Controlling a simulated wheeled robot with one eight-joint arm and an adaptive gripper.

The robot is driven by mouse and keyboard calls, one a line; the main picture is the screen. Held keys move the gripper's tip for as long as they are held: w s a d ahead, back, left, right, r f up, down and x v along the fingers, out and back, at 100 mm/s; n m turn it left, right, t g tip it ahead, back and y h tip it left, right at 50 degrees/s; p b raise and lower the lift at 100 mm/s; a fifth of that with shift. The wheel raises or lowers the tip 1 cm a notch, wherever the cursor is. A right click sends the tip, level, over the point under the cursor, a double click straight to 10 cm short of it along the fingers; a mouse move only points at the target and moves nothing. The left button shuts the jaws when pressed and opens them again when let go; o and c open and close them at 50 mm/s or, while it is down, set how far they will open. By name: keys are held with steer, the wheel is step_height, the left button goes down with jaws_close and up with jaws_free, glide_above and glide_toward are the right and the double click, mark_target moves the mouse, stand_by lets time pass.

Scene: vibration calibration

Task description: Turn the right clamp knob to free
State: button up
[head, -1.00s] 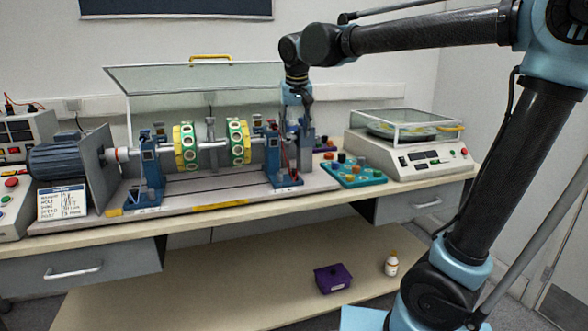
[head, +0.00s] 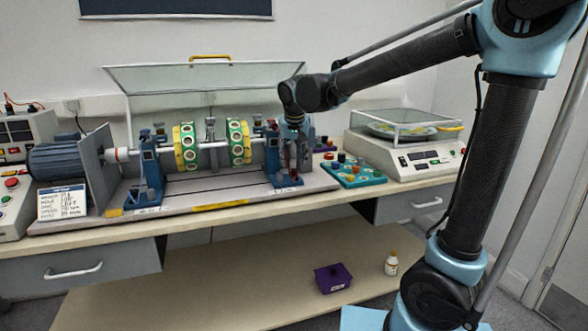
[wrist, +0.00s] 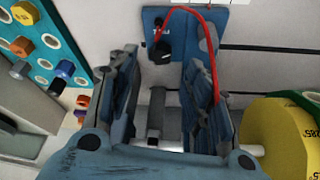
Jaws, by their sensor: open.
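The right blue bearing stand (head: 283,180) is at the right end of the rotor rig. In the wrist view its blue foot plate (wrist: 208,45) carries a dark knob-like part (wrist: 160,52) with a red cable looping over it. A grey upright bar (wrist: 155,115) shows between my fingers. I cannot tell for certain which part is the right clamp knob. My gripper (wrist: 160,95) is open, pointing down, with a finger on each side of the bar and no visible grip on it. In the head view my gripper (head: 293,155) is over the right stand and partly hides it.
The yellow and green rotor discs (head: 238,142) are close by on the left. A teal tray of coloured parts (head: 352,174) and a white balance with a clear lid (head: 415,155) are on the right. A raised clear cover (head: 210,82) stands behind.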

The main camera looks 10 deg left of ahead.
mark_target(293, 170)
steer(key=shift+x, duration=2.6)
steer(key=c, duration=1.1)
